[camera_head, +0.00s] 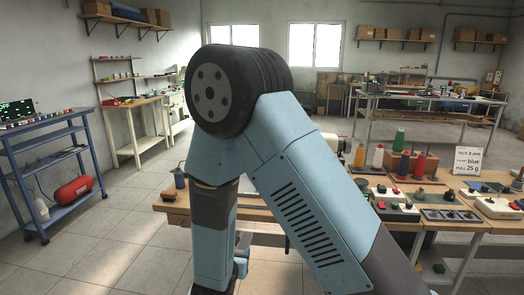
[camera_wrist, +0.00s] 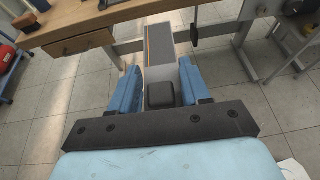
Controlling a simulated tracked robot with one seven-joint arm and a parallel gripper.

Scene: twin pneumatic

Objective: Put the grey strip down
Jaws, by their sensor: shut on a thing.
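In the wrist view my gripper (camera_wrist: 159,78) is shut on the grey strip (camera_wrist: 158,50). The strip is long, flat and dark grey, with a thin orange line along it. It points away from me, out past the blue fingers, over the floor and in front of the wooden bench. I cannot tell whether its far end touches the bench. In the head view my arm fills the middle, and I cannot make out the strip there.
The wooden bench (camera_wrist: 110,16) with a drawer (camera_wrist: 78,43) lies ahead. A blue cart (camera_head: 50,150) stands left. Tiled floor (camera_head: 110,240) is clear on the left.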

